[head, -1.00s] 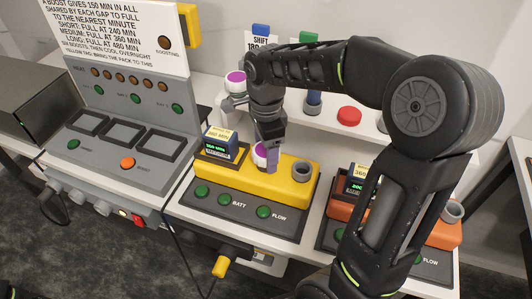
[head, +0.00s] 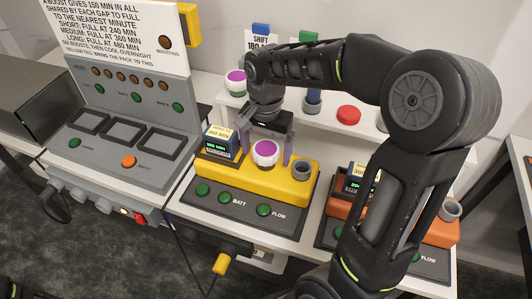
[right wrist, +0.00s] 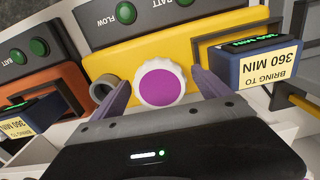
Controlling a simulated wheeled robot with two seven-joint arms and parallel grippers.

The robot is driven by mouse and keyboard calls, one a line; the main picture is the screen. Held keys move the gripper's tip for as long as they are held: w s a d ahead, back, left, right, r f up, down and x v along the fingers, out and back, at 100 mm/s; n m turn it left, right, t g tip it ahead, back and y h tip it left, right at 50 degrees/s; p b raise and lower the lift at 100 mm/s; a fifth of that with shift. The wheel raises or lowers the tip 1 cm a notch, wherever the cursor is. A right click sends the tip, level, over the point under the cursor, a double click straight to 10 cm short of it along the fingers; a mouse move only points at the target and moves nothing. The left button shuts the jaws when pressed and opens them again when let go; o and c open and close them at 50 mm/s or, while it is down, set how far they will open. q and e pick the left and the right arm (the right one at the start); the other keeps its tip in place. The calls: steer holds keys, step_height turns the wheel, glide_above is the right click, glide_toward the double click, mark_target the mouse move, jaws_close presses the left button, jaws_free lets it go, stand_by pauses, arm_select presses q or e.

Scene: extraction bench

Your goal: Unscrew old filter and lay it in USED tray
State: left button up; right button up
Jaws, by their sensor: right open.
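The filter, a white ribbed cap with a purple top (head: 265,152), sits on the yellow unit (head: 290,178). It also shows in the right wrist view (right wrist: 160,84). My right gripper (head: 267,147) is open, with one finger on each side of the filter. In the right wrist view the fingers (right wrist: 162,92) stand left and right of it, and a gap shows on both sides. Whether they touch it lower down is hidden. My left gripper is not in view. I cannot make out a tray marked USED.
A grey open socket (head: 302,168) is right of the filter. A blue battery pack (head: 221,146) is to its left. An orange unit (head: 438,232) is at right.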

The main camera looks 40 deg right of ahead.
steer(key=m, duration=0.5)
steer(key=m+b, duration=0.1)
steer(key=m, duration=1.5)
steer(key=shift+m, duration=0.4)
